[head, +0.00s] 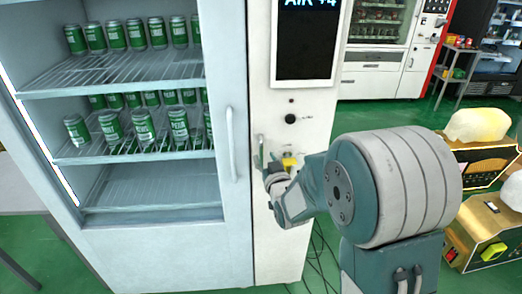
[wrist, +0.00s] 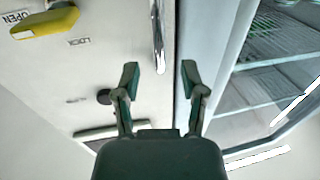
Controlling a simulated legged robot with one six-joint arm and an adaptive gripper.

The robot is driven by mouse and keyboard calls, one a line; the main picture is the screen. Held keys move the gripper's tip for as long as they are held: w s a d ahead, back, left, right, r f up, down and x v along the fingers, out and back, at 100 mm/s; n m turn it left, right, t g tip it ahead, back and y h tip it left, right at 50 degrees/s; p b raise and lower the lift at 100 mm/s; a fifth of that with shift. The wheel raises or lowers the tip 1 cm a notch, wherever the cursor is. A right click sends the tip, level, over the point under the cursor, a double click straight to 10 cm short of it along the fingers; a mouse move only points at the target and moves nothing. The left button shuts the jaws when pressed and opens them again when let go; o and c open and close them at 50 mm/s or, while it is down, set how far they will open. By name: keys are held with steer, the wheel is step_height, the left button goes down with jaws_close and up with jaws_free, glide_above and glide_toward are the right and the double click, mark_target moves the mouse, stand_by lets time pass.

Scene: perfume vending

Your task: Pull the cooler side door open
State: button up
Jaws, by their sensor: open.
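The cooler's narrow white side door (head: 291,222) appears shut, right of the glass front. Its slim upright metal handle (head: 261,150) is near its left edge; it also shows in the wrist view (wrist: 158,35). My gripper (head: 266,170) is just below and beside this handle in the head view. In the wrist view my gripper (wrist: 160,70) is open, and the handle's end lies between the fingertips in the picture. I see no finger closed on it.
A glass front door with a long white handle (head: 231,143) is left of the side door, with green cans behind it. A black knob (head: 290,119) and a dark screen (head: 306,40) sit above my gripper. Golden boxes (head: 490,225) stand at right; cables lie on the green floor.

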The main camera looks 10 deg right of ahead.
mark_target(262, 151)
steer(key=shift+w+a, duration=0.2)
steer(key=shift+w, duration=0.9)
steer(key=shift+w+a, duration=0.2)
steer(key=shift+w, duration=0.85)
jaws_close()
